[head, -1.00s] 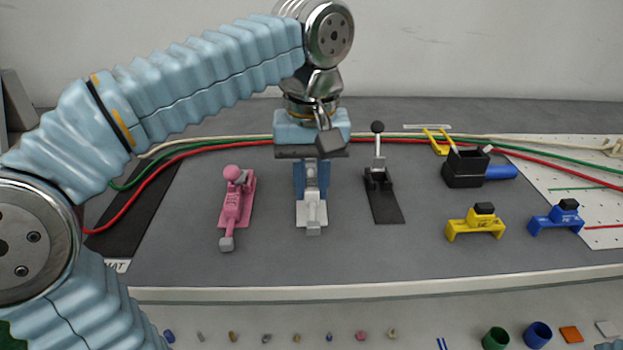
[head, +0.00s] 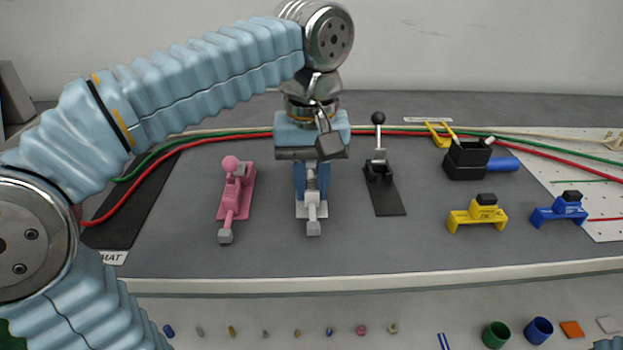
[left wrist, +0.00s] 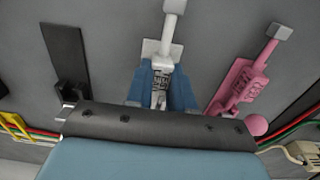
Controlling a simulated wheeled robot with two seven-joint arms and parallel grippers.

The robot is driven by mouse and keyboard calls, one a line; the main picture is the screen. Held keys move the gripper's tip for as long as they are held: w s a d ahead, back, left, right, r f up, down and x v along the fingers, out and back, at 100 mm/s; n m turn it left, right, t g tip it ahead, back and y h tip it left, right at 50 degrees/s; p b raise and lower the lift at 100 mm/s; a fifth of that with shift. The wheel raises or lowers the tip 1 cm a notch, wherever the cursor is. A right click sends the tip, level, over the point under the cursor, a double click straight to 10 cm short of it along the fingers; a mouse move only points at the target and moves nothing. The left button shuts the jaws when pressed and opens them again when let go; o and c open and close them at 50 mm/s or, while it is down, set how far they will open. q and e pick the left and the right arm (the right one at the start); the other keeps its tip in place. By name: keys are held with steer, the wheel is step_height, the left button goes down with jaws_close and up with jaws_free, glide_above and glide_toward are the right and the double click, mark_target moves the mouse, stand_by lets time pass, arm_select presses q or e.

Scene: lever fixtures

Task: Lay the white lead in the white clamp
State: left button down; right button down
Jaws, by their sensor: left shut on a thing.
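The white clamp (head: 312,210) stands on the grey mat, its grey-tipped bar pointing to the front. My left gripper (head: 311,185) points down over its rear part, with its blue fingers shut on the clamp. The gripper hides which part is held. In the left wrist view the white clamp (left wrist: 161,65) shows between the fingers of the left gripper (left wrist: 162,92). The white lead (head: 540,134) lies along the back of the table behind my gripper, apart from the clamp's front bar. My wrist hides its middle.
The pink clamp (head: 236,195) stands left of the white one, the black clamp (head: 382,190) right. Green (head: 160,156) and red (head: 115,207) leads run along the back. Yellow (head: 478,216) and blue (head: 559,212) holders and a black box (head: 464,163) stand right.

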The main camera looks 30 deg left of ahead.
arm_select(q)
steer(key=shift+f, duration=0.45)
steer(key=shift+c, duration=2.1)
jaws_free()
steer(key=shift+r, duration=0.1)
step_height(320, 180, up, 5)
steer(key=p, duration=0.4)
steer(key=shift+p, duration=0.35)
steer(key=shift+r, duration=0.95)
